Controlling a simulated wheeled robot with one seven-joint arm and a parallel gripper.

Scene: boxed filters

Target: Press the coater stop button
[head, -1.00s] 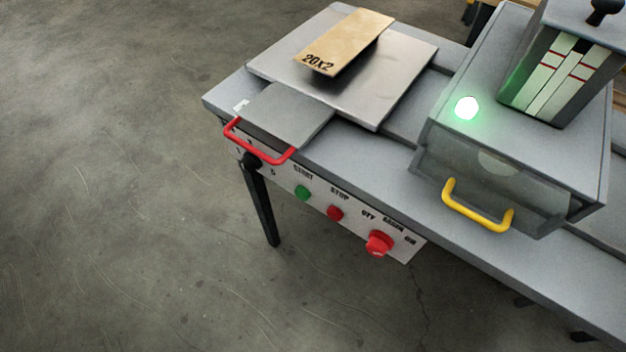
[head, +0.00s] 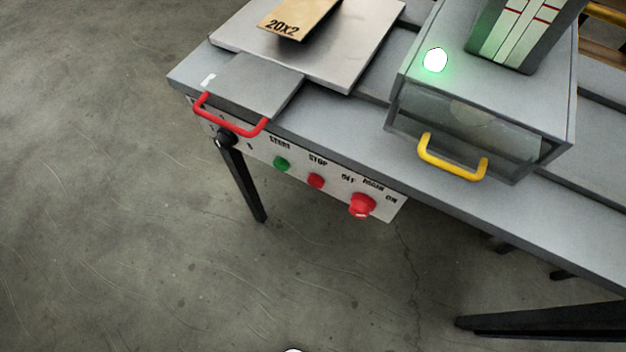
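The red round stop button (head: 317,181) sits on the pale control panel (head: 336,189) at the front of the coater table, under the label STOP. The green start button (head: 282,163) is to its left. A larger red knob (head: 362,205), with OFF and ON lettering above it, is to its right. A lamp (head: 435,60) on top of the grey housing glows green. My gripper is not in view, and nothing touches the stop button.
A red handle (head: 230,122) juts out above the panel's left end, near a black knob (head: 225,138). A yellow handle (head: 452,165) is on the housing's front. A board marked 20X2 (head: 298,18) rests on a metal plate (head: 362,50). The floor before the panel is clear.

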